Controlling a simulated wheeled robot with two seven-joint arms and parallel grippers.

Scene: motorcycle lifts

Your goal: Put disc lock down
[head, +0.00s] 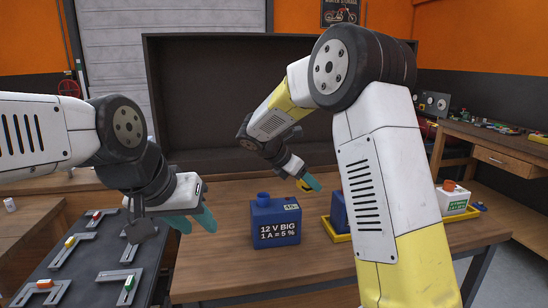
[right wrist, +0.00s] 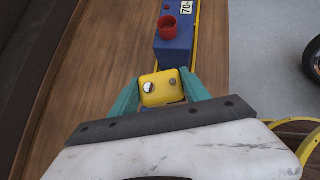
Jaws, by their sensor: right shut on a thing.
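The disc lock (right wrist: 160,88) is a small yellow block with two round silver parts on its face. My right gripper (right wrist: 158,95) is shut on it, with a teal finger on either side. In the head view only a little of the yellow lock (head: 303,186) shows at my right gripper (head: 308,182), above the far part of the wooden table (head: 225,277). Whether the lock touches anything beneath is hidden. My left gripper (head: 193,222) is open and empty at the table's left side, its teal fingers apart.
A white battery (head: 453,200) is at the right. A dark board (head: 75,262) with several grey brackets lies left.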

